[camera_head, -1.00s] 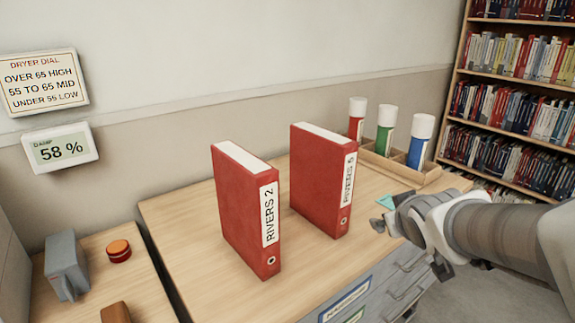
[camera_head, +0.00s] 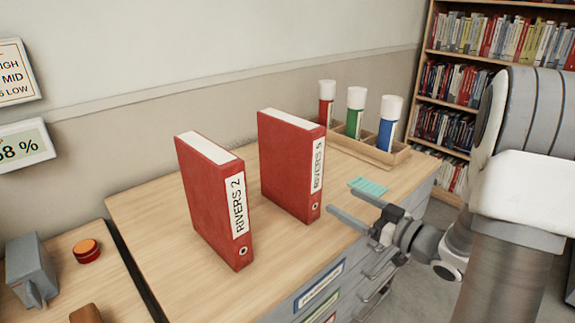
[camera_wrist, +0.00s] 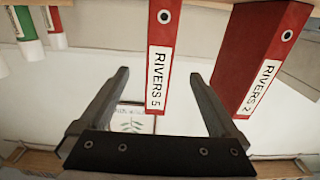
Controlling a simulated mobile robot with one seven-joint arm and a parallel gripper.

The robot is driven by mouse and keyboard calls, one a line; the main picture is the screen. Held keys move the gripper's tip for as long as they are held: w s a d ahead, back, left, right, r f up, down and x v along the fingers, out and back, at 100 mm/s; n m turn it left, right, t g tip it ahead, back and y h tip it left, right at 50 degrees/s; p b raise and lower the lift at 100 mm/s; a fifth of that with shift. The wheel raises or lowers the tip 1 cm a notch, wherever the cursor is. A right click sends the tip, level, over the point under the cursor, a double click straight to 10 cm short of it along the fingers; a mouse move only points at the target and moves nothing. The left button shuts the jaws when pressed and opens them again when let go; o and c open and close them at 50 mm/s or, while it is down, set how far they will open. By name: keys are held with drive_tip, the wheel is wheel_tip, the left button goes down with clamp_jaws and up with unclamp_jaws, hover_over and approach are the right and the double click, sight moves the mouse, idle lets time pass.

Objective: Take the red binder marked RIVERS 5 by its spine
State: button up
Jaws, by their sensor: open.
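The red binder marked RIVERS 5 (camera_head: 290,165) stands upright on the wooden cabinet top, its labelled spine facing my arm. The similar red binder marked RIVERS 2 (camera_head: 208,208) stands upright to its left and nearer the front. My gripper (camera_head: 340,213) is open and empty, a short way to the right of the RIVERS 5 spine and apart from it. In the wrist view, the RIVERS 5 spine (camera_wrist: 160,60) shows beyond and between the open fingers (camera_wrist: 158,90), and RIVERS 2 (camera_wrist: 258,60) lies to the right, outside them.
A wooden rack (camera_head: 375,150) with red, green and blue capped tubes stands at the back right. A teal card (camera_head: 368,186) lies near my gripper. Labelled drawers (camera_head: 320,288) are below the top's front edge. A side table (camera_head: 105,285) holds a red button and a grey device.

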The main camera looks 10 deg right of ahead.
sight(316, 186)
drive_tip(key=b+x, duration=0.2)
drive_tip(key=x, duration=0.9)
drive_tip(key=shift+s+a+f, duration=0.1)
drive_tip(key=shift+s, duration=0.05)
drive_tip(key=shift+b+x, duration=1.05)
drive_tip(key=shift+x, duration=2.2)
clamp_jaws()
drive_tip(key=shift+r, duration=0.3)
